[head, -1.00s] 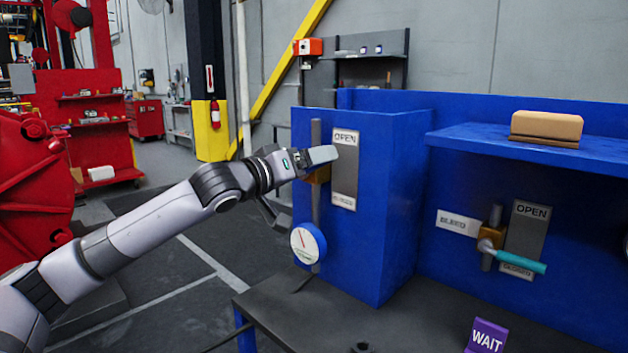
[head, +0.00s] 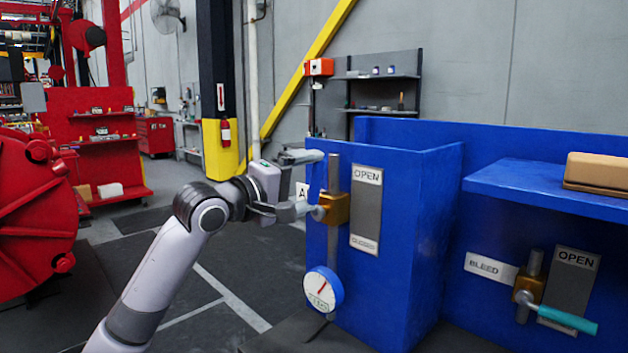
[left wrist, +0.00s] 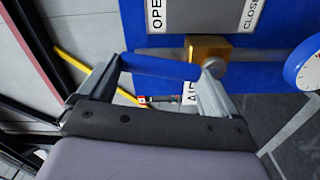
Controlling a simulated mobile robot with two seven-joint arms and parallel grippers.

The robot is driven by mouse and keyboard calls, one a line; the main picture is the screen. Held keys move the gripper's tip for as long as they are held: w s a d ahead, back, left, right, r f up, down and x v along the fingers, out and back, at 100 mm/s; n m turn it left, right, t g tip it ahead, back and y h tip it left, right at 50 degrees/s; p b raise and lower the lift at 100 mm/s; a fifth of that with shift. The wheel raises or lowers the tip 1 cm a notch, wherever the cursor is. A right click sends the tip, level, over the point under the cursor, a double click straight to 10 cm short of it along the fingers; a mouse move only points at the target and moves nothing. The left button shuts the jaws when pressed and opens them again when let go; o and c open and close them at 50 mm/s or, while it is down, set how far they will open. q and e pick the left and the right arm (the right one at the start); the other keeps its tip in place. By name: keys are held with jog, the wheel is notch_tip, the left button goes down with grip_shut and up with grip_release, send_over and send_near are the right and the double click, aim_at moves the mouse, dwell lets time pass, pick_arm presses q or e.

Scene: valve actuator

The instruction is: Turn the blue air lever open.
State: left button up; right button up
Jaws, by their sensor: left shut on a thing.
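The blue air lever (head: 315,181) points up from its brass valve body (head: 335,208) on the vertical pipe, toward the OPEN end of the grey plate (head: 366,212). My left gripper (head: 303,184) is shut on the lever, with one finger at its upper end and one near the pivot. In the left wrist view the lever (left wrist: 160,67) spans between the two fingertips, roughly parallel to the pipe. The brass body (left wrist: 208,47) is just beyond it. The AIR label is partly hidden behind the gripper. My right gripper is not in view.
A round gauge (head: 323,289) sits below the valve on the blue cabinet (head: 410,250). A teal bleed lever (head: 567,319) points right and slightly down at the right. A tan block (head: 597,172) lies on the blue shelf. The floor left of the cabinet is clear.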

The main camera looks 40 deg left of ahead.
pick_arm(q)
jog(key=shift+a+n+p, duration=0.4)
jog(key=shift+a+n, duration=0.1)
jog(key=shift+n, duration=0.4)
jog(key=o, duration=1.2)
jog(key=shift+c, duration=0.2)
jog(key=s+b, duration=0.2)
jog(key=s, duration=0.5)
jog(key=shift+a, duration=0.3)
jog(key=shift+f, duration=0.1)
